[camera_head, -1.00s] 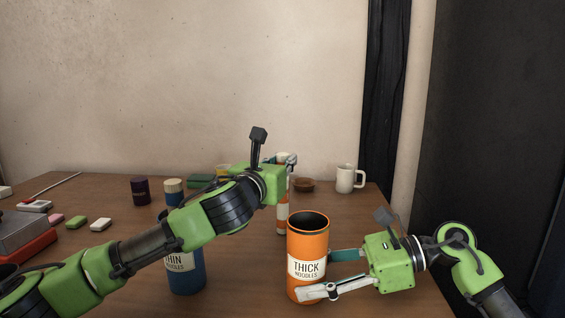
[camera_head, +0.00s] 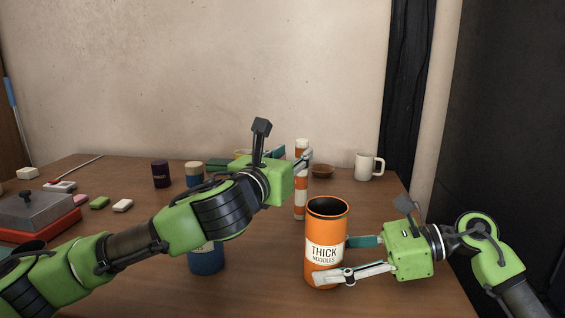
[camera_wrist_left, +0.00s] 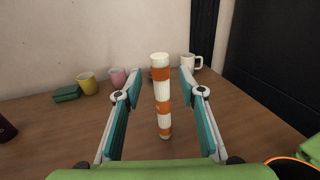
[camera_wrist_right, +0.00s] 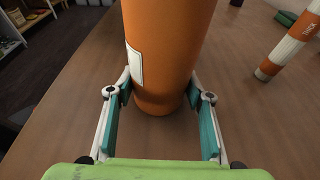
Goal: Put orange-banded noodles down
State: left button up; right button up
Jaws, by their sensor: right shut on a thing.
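The orange-banded noodles, a slim white tube with orange bands (camera_head: 300,205), stand upright on the table. In the left wrist view the tube (camera_wrist_left: 162,105) is centred ahead of my left gripper (camera_wrist_left: 160,84). Its two fingers are spread wide, one on each side, with gaps to the tube. In the head view my left gripper (camera_head: 290,155) is just left of the tube. My right gripper (camera_head: 335,262) is shut on a wide orange can labelled thick noodles (camera_head: 325,225). That can (camera_wrist_right: 165,60) fills the space between its fingers in the right wrist view.
A blue can (camera_head: 207,260) stands partly behind my left arm. A white mug (camera_head: 367,167), brown bowl (camera_head: 321,171) and dark purple can (camera_head: 161,174) are at the back. The table's right side is mostly clear.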

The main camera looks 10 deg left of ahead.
aim_at(301, 181)
pick_arm(q)
jog(key=shift+o, duration=0.7)
jog(key=v, duration=0.5)
jog(key=w+d+f, duration=0.1)
jog(key=w+f, duration=0.1)
jog(key=w, duration=0.3)
jog(key=w+d+f, duration=0.1)
jog(key=w+d, duration=0.1)
jog(key=w, duration=0.4)
jog(key=shift+w+f, duration=0.15)
jog(key=shift+f, duration=0.25)
grip_shut()
